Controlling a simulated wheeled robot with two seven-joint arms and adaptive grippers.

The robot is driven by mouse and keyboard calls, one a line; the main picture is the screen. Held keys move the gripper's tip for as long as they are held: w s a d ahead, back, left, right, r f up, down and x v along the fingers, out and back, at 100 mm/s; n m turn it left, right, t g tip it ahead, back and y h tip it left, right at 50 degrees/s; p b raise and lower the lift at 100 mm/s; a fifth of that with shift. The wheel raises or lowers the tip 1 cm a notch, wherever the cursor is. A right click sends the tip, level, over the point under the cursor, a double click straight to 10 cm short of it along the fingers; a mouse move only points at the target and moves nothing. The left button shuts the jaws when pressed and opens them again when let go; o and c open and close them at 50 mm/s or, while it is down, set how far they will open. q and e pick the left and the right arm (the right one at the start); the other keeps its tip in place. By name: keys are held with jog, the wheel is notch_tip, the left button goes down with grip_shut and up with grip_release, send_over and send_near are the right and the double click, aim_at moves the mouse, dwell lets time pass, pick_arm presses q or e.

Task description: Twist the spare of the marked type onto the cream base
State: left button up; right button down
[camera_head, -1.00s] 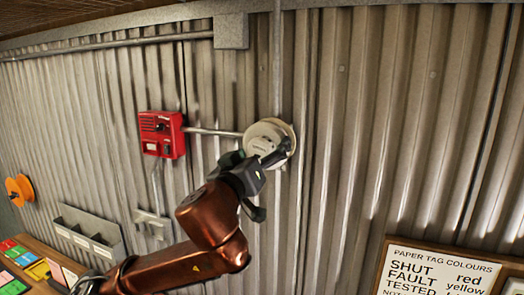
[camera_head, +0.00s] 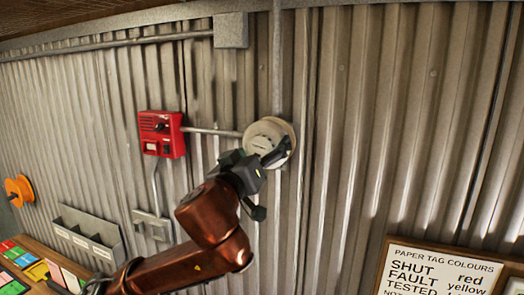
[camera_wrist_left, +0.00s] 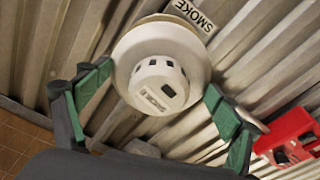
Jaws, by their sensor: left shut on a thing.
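A white round detector head (camera_head: 262,143) is against the corrugated wall, in front of the cream base (camera_head: 288,130), whose rim shows behind it. In the left wrist view the detector (camera_wrist_left: 165,62) has dark slots and a printed label on its face. The base (camera_wrist_left: 150,22) shows there as an edge behind it. A SMOKE plate (camera_wrist_left: 195,14) is on the wall beside it. My left gripper (camera_head: 256,158) is shut on the detector head, with green-padded fingers on two opposite sides. Whether the detector is seated on the base cannot be told. My right gripper is out of view.
A red call box (camera_head: 162,134) is on the wall to the left, joined by conduit. A tag-colour board (camera_head: 440,270) is at lower right. The wall right of the detector is clear.

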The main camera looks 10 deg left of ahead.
pick_arm(q)
jog(key=shift+w+d, duration=0.15)
jog(key=shift+w, duration=0.55)
jog(key=shift+w+d, duration=0.1)
jog(key=shift+w, duration=0.55)
jog(key=o, duration=1.2)
jog(key=s, duration=0.4)
jog(key=s+a+f, duration=0.1)
jog(key=s, duration=0.6)
jog(key=shift+s+a+f, duration=0.2)
jog(key=shift+s+a, duration=0.15)
jog(key=shift+a, duration=0.05)
